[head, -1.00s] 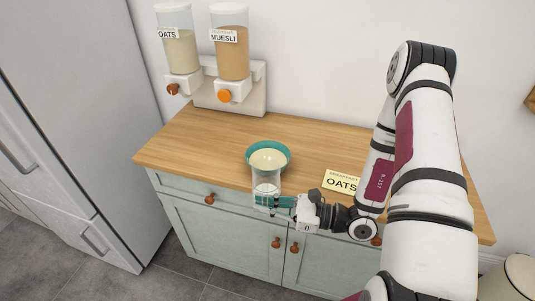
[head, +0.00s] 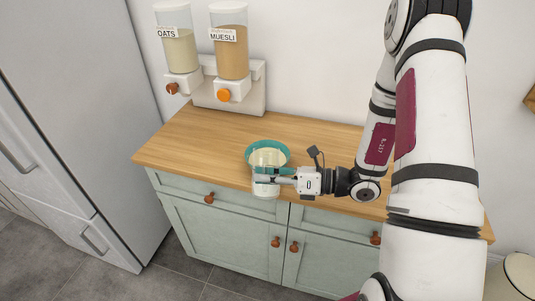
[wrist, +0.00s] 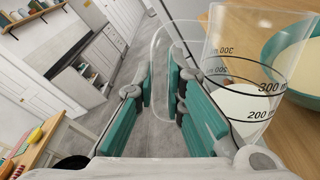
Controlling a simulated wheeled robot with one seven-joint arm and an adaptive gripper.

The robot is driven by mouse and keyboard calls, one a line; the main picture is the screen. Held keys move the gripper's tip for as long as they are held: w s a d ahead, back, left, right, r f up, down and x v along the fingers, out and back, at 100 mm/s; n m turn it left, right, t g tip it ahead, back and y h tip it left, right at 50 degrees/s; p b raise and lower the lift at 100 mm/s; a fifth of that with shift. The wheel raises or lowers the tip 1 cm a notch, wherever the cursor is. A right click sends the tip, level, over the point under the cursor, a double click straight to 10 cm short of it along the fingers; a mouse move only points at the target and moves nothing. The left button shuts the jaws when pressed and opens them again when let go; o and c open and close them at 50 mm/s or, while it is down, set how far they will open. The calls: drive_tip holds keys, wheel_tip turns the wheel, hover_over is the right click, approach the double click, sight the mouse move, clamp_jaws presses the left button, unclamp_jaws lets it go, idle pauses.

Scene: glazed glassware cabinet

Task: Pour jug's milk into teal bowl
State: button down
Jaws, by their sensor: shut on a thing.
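The teal bowl (head: 285,160) stands on the wooden counter near its front edge, with pale cream-coloured contents. It also shows at the right of the wrist view (wrist: 272,62). The clear jug (head: 265,192) is just in front of the bowl, its upper part overlapping the bowl in the head view. In the wrist view the jug (wrist: 228,45) has 200 and 300 ml marks and white milk (wrist: 245,101) between them. My gripper (head: 270,178) is shut on the jug's clear handle, its teal fingers on either side. I see no milk stream; any slight tilt is hard to judge.
OATS (head: 181,50) and MUESLI (head: 229,52) dispensers stand at the counter's back left. The wooden counter (head: 200,140) is clear left of the bowl. My arm covers its right part. A grey fridge (head: 80,110) stands at the left.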

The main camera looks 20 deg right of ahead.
sight(266, 156)
drive_tip(key=shift+w+d+r+m, duration=0.15)
drive_tip(key=shift+w+r+m, duration=0.15)
drive_tip(key=shift+r, duration=0.35)
drive_tip(key=shift+w+d+m+g, duration=0.15)
drive_tip(key=shift+w+m+g, duration=0.15)
drive_tip(key=shift+w+m, duration=0.3)
drive_tip(key=shift+w+d+r+m, duration=0.25)
drive_tip(key=shift+w+r+m, duration=0.2)
drive_tip(key=shift+m, duration=0.55)
drive_tip(key=shift+w+d+r+m+g, duration=0.1)
drive_tip(key=shift+w+r+m+g, duration=0.25)
drive_tip(key=shift+r+m, duration=0.2)
drive_tip(key=shift+w+d+r, duration=0.1)
drive_tip(key=shift+r, duration=0.05)
drive_tip(key=shift+w+d+m, duration=0.1)
drive_tip(key=shift+w+m, duration=0.25)
drive_tip(key=shift+m, duration=0.1)
drive_tip(key=shift+w+d+m+g, duration=0.15)
drive_tip(key=shift+w+m+g, duration=0.2)
drive_tip(key=shift+w+m, duration=0.05)
drive_tip(key=shift+w+d+r+m+b, duration=0.2)
drive_tip(key=shift+w+m+b, duration=0.1)
drive_tip(key=shift+w, duration=0.15)
drive_tip(key=shift+w+d+r+m+b, duration=0.15)
drive_tip(key=shift+w+r+b, duration=0.1)
drive_tip(key=shift+w, duration=0.2)
drive_tip(key=shift+w+d+r+m+b, duration=0.2)
drive_tip(key=shift+w+m+b, duration=0.1)
drive_tip(key=shift+w, duration=0.15)
